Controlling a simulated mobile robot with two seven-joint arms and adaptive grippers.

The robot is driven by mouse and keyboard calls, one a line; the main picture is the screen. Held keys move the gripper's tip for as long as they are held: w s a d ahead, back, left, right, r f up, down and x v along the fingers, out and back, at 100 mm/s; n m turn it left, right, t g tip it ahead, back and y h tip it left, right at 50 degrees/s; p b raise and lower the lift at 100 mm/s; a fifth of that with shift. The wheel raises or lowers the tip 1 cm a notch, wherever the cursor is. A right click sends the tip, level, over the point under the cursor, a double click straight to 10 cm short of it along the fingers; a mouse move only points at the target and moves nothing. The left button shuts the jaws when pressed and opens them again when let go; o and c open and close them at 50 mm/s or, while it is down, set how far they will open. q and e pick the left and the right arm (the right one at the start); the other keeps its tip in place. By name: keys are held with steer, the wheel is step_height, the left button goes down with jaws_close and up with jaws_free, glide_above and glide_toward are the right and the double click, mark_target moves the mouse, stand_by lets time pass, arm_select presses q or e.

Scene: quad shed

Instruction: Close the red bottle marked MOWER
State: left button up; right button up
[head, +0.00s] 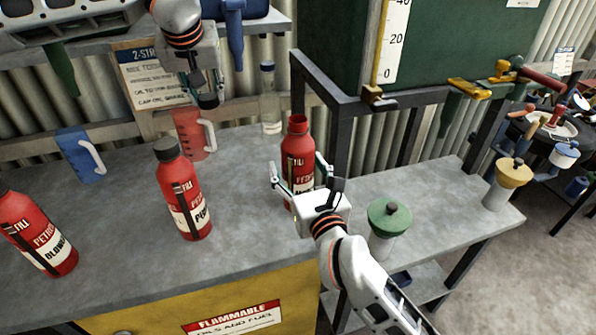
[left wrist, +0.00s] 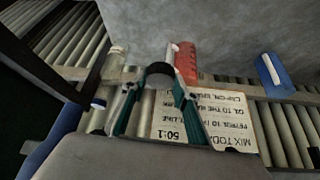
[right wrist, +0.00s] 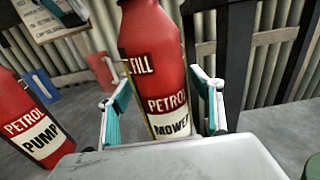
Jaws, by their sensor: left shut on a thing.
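The red bottle marked MOWER (right wrist: 167,75) stands upright on the bench, and its red neck shows uncapped in the head view (head: 298,140). My right gripper (head: 300,172) is open, with one finger on each side of this bottle; it also shows in the right wrist view (right wrist: 163,112). My left gripper (head: 207,98) is up in the air, left of and higher than the MOWER bottle. It is shut on a black cap (left wrist: 158,71), which shows between the teal fingertips in the left wrist view.
A red bottle with a black cap marked PUMP (right wrist: 38,128) and another marked BLOWER (head: 38,235) stand to the left. A red jug (head: 190,135), a blue jug (head: 78,155) and a clear bottle (head: 270,110) are behind. A green-topped container (head: 389,215) stands at right.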

steer(key=c, duration=1.2)
steer(key=shift+r, duration=0.1)
steer(key=shift+c, duration=1.2)
steer(key=shift+r, duration=0.1)
